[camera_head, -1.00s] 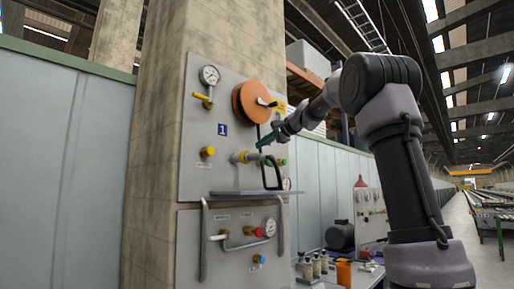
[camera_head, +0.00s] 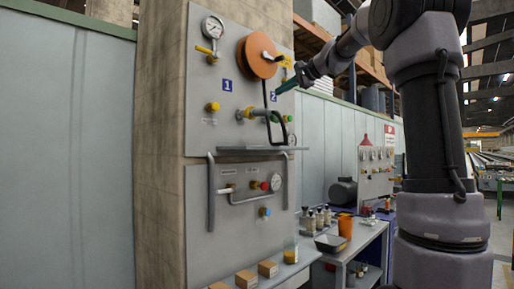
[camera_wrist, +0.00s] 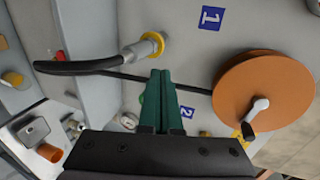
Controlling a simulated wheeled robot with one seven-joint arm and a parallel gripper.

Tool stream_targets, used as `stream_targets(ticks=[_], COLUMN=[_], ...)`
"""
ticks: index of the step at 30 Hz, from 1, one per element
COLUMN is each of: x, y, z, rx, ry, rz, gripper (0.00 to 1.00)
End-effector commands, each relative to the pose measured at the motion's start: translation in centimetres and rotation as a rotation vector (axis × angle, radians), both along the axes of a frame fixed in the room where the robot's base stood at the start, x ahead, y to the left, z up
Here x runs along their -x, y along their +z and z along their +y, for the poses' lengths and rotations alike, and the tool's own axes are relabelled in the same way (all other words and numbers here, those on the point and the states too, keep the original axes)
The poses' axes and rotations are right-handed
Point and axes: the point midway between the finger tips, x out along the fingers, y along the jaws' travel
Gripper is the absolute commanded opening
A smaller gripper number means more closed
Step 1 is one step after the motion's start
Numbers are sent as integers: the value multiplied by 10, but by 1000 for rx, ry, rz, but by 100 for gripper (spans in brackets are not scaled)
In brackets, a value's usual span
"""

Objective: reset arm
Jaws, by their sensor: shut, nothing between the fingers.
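My gripper (camera_head: 279,91) has green fingers and is raised in front of the upper grey panel (camera_head: 205,128), just below and right of the orange reel (camera_head: 259,56). In the wrist view its fingers (camera_wrist: 164,82) are together with nothing between them. The reel (camera_wrist: 263,92) lies right of the fingers there, and a black hose with a yellow-ringed fitting (camera_wrist: 152,46) lies beyond them. Whether the fingers touch the panel cannot be told; they look apart from it. My arm is bent at the right of the head view.
A pressure gauge (camera_head: 213,27) and knobs stick out of the panel. A lower panel (camera_head: 230,228) has pipes and handles. Small wooden blocks (camera_head: 267,268) sit on a ledge. A side table (camera_head: 362,243) holds bottles and an orange cup (camera_head: 345,226).

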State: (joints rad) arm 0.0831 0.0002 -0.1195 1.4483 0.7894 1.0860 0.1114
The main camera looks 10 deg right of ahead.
Motion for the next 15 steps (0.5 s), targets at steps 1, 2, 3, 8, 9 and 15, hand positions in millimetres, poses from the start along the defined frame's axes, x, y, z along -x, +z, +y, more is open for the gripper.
stream_targets(ticks=[1, 2, 3, 8, 9, 15], x=[0, 0, 2, 38, 55, 168], y=[0, 0, -1, -25, -39, -136], z=[0, 0, 0, 6, 9, 17], rx=[0, 0, 3, 86, 128, 422], ry=[0, 0, 1, 7, 12, 68], rz=[0, 0, 1, 29, 41, 114], gripper=[0, 0, 0, 0, 0, 0])
